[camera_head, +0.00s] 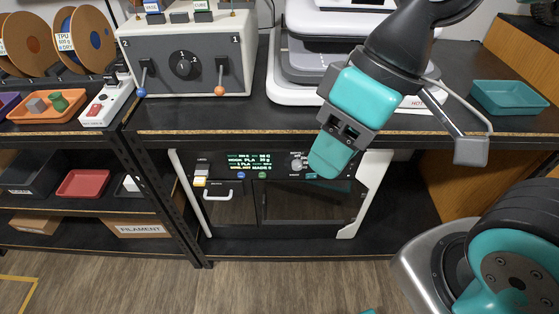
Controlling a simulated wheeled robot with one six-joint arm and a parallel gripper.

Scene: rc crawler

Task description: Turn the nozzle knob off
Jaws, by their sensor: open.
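The dark front panel (268,185) of a white-framed machine sits below the worktop in the head view. A lit display (249,167) is at its upper middle. A small silver knob (297,163) is right of the display. Its label is too small to read surely, so I cannot confirm that it is the nozzle knob. My gripper (329,158) points down with its teal finger end just right of this knob, in front of the panel. It is open and appears empty. It hides part of the panel's right side. Depth and contact with the knob are unclear.
The worktop edge (230,134) runs just above the panel, behind my arm. A grey control box (187,62) with levers and a white machine (292,90) stand on top. A teal tray (508,97) is at right. The floor (300,285) in front shows free room.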

